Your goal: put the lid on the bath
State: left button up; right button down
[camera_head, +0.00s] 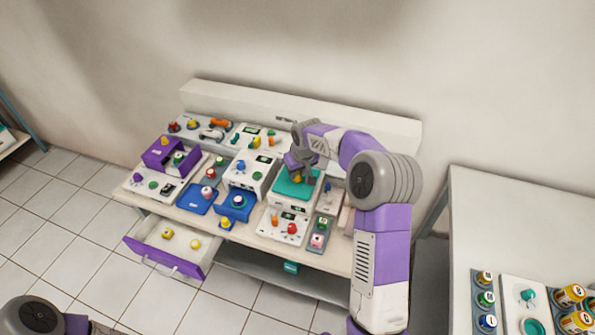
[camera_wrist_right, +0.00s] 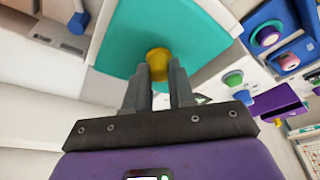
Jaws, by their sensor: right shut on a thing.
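The lid (camera_head: 291,187) is a teal plate with a yellow knob, on or just over a white box-shaped unit, the bath (camera_head: 290,206), right of the table's middle. In the right wrist view the teal lid (camera_wrist_right: 115,45) fills the upper middle, and its yellow knob (camera_wrist_right: 158,60) sits between my fingers. My right gripper (camera_head: 300,172) is shut on the knob; it also shows in the right wrist view (camera_wrist_right: 160,75). Whether the lid rests fully on the bath cannot be told. Only part of my left arm shows at the lower left; its gripper is out of view.
The table is crowded. A white unit (camera_head: 250,175) and blue trays (camera_head: 194,203) stand left of the bath. An open drawer (camera_head: 165,248) juts out at the front left. A grey tray (camera_head: 321,232) lies right of the bath. Another table (camera_head: 520,225) stands at the right.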

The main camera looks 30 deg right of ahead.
dwell(0.3)
jog(key=c, duration=0.9)
grip_release()
jog(key=shift+o, duration=0.2)
jog(key=shift+f, duration=0.1)
jog(key=shift+s, duration=0.1)
